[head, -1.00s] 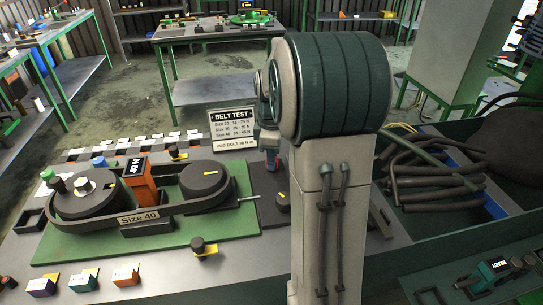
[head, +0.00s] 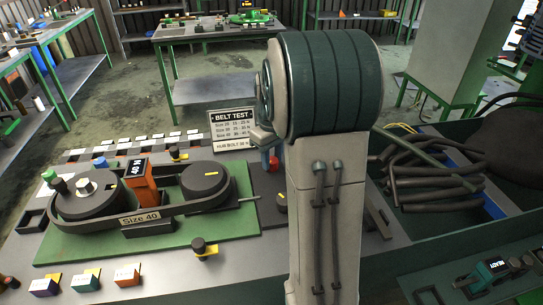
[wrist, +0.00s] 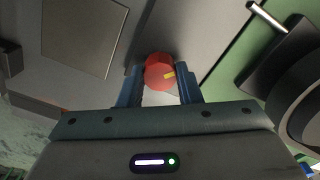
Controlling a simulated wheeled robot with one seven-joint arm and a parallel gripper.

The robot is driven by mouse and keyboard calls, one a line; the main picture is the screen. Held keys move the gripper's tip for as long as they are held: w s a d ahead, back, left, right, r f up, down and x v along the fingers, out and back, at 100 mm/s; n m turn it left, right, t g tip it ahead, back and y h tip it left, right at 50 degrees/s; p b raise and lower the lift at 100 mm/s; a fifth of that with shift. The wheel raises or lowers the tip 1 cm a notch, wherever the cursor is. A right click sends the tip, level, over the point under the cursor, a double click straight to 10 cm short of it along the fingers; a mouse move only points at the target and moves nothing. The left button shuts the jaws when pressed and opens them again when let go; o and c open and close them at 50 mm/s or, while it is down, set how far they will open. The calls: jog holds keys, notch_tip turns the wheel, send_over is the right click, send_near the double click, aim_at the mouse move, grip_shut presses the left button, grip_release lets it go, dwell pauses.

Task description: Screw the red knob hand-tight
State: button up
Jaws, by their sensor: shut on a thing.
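In the head view the red knob (head: 274,163) shows as a small red spot behind the green mat, beside a blue finger of my gripper (head: 266,160). My arm hides most of that area. How far the knob is screwed in cannot be seen.
A belt rig labelled Size 40 (head: 140,218) stands on a green mat (head: 235,221) to the left. A "BELT TEST" sign (head: 230,130) stands behind. A black knob with a yellow mark (head: 281,203) is close by. Dark hoses (head: 430,175) lie in a bin at right.

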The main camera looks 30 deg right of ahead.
aim_at(271, 160)
jog(key=m, duration=0.4)
jog(key=shift+r+m, duration=0.1)
jog(key=shift+m, duration=0.2)
jog(key=m+p, duration=0.1)
jog(key=m, duration=0.2)
jog(key=shift+m, duration=0.3)
jog(key=m+p, duration=0.1)
jog(key=m, duration=0.3)
jog(key=shift+m, duration=1.7)
jog(key=shift+w+p, duration=0.1)
jog(key=shift+p, duration=0.2)
jog(key=o, duration=1)
notch_tip(271, 160, up, 14)
jog(key=shift+f, duration=0.1)
